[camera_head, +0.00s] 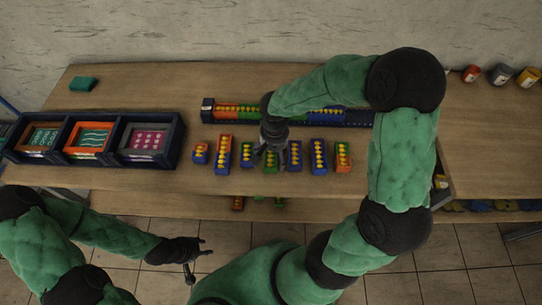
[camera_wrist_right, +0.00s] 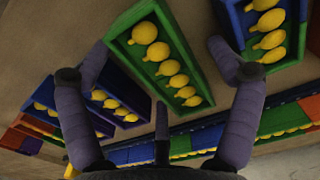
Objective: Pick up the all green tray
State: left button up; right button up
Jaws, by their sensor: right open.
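The all green tray (camera_head: 271,166) stands in the front row of small trays on the table, mostly hidden by my right gripper in the head view. In the right wrist view the green tray (camera_wrist_right: 178,48) holds several yellow lemon-shaped pieces in a line. My right gripper (camera_head: 270,151) is above it, fingers pointing down. In the wrist view the right gripper's (camera_wrist_right: 160,62) fingers are spread on either side of the tray, with no clear contact. My left gripper (camera_head: 199,262) is open and empty, low in front of the table.
Blue, orange and mixed-colour trays (camera_head: 318,156) stand close on both sides. A long row of coloured compartments (camera_head: 232,108) lies behind. A dark rack with framed prints (camera_head: 94,140) is at the left, a green block (camera_head: 83,84) behind it. Jars (camera_head: 501,75) stand back right.

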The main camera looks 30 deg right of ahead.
jog(key=c, duration=1.3)
jog(key=shift+r, duration=0.1)
